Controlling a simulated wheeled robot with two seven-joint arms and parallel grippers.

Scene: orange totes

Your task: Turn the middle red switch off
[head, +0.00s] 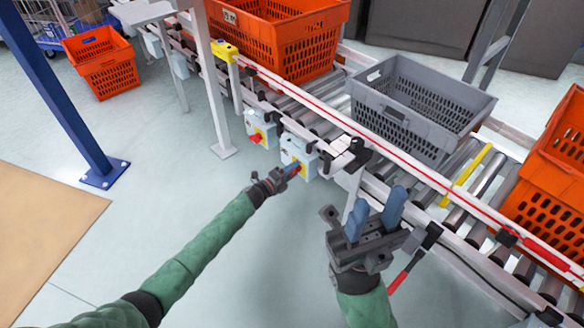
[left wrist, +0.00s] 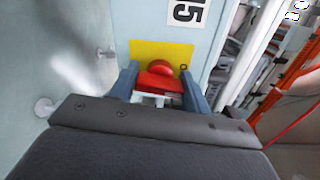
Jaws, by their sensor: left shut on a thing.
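A pale blue switch box (head: 296,149) with a yellow plate hangs on the conveyor's side. My left gripper (head: 292,170) is at its front. In the left wrist view, the red switch (left wrist: 160,80) sits on the yellow plate (left wrist: 150,50) between the two blue fingers, which are shut on it. The fingers partly hide the switch in the head view. A second box (head: 259,125) with a red switch (head: 256,137) hangs to the left. My right gripper (head: 376,214) is open and empty, in front of the conveyor and apart from the boxes.
The roller conveyor (head: 420,175) carries a grey tote (head: 420,112) and orange totes (head: 275,40), (head: 560,165). Another orange tote (head: 103,65) stands on the floor at the back left. A blue post (head: 65,95) stands at left. The floor between is clear.

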